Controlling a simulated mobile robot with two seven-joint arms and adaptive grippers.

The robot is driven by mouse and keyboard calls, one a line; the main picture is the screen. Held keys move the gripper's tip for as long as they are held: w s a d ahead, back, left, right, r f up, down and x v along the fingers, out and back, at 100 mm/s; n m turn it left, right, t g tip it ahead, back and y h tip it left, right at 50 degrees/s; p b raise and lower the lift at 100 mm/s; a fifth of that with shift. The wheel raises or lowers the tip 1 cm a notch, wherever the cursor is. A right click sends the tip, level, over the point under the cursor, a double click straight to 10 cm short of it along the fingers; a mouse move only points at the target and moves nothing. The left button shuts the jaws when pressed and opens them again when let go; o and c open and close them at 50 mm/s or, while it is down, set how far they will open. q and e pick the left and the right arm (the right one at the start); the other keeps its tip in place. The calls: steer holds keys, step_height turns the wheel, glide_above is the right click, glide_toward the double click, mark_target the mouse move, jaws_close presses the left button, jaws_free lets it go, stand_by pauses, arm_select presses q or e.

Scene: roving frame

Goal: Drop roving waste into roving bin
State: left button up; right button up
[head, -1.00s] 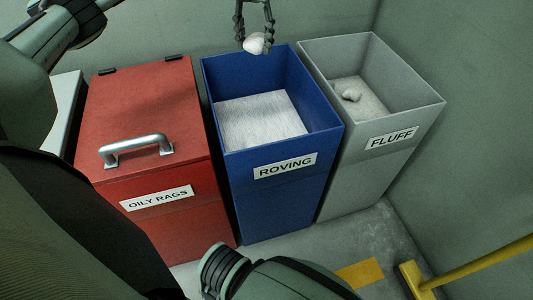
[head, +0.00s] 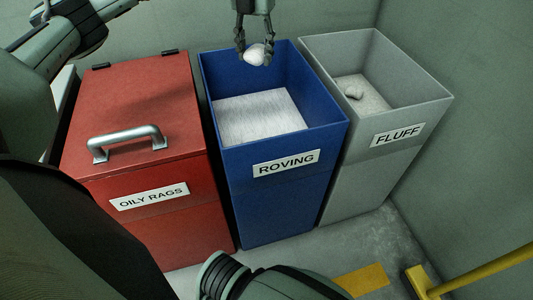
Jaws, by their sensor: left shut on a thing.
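The roving waste (head: 257,54) is a small white lump near the top middle of the head view. My left gripper (head: 255,50) is shut on it, fingers pointing down. In the picture the lump overlaps the back part of the roving bin (head: 285,195); its exact height over the bin is hard to tell. The bin is blue, open at the top, labelled ROVING, with a pale, streaked white surface inside. My right gripper is not in view.
A red bin (head: 148,225) labelled OILY RAGS, lid closed with a metal handle, stands at the left. A yellow rail (head: 480,268) is at the lower right.

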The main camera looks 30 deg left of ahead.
arm_select(q)
steer(key=o, duration=1)
step_height(320, 180, up, 12)
stand_by(0.6)
